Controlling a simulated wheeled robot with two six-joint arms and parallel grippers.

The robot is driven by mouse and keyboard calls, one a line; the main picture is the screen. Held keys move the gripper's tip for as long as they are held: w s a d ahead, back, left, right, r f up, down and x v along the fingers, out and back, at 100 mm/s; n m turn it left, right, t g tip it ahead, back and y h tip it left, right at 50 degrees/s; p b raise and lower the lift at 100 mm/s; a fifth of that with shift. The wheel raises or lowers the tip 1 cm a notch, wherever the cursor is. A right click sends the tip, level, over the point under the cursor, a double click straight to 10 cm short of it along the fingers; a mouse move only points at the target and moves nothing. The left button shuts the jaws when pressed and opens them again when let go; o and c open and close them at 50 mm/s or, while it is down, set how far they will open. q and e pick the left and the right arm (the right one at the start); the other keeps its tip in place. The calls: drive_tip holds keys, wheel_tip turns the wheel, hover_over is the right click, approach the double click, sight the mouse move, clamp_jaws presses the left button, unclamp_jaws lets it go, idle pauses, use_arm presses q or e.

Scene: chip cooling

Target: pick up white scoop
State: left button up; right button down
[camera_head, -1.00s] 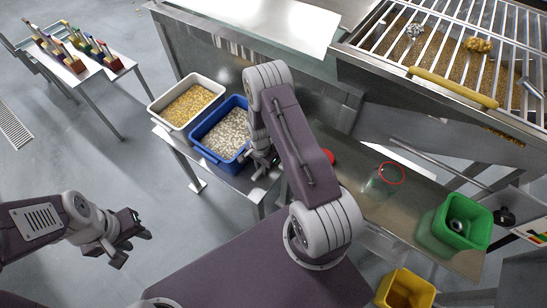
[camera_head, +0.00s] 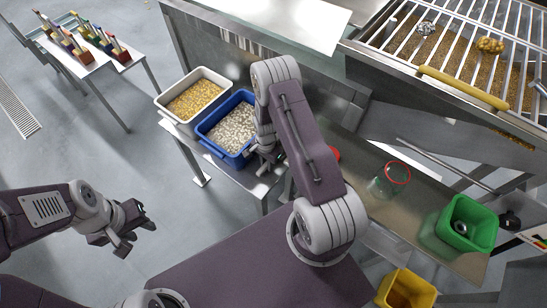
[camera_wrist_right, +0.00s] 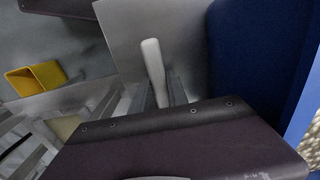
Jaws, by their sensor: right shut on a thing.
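The white scoop shows in the right wrist view as a pale, upright handle (camera_wrist_right: 154,66) between the fingers of my right gripper (camera_wrist_right: 162,92). The gripper is shut on this handle. The rest of the scoop is hidden behind the gripper. In the head view my right gripper (camera_head: 262,160) is at the near right side of the blue bin (camera_head: 212,149), low over the steel table, and the scoop cannot be made out there. My left gripper (camera_head: 138,226) is open and empty, over the floor at the left.
A white bin (camera_head: 176,118) of yellow chips stands beside the blue bin, which holds pale chips. To the right are a red-rimmed glass jar (camera_head: 397,174), a green bin (camera_head: 470,228) and a yellow bin (camera_head: 405,290). A barred tray (camera_head: 450,75) is at upper right.

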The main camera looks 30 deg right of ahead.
wheel_tip(320, 180, up, 10)
drive_tip(key=shift+p, duration=0.5)
idle(0.8)
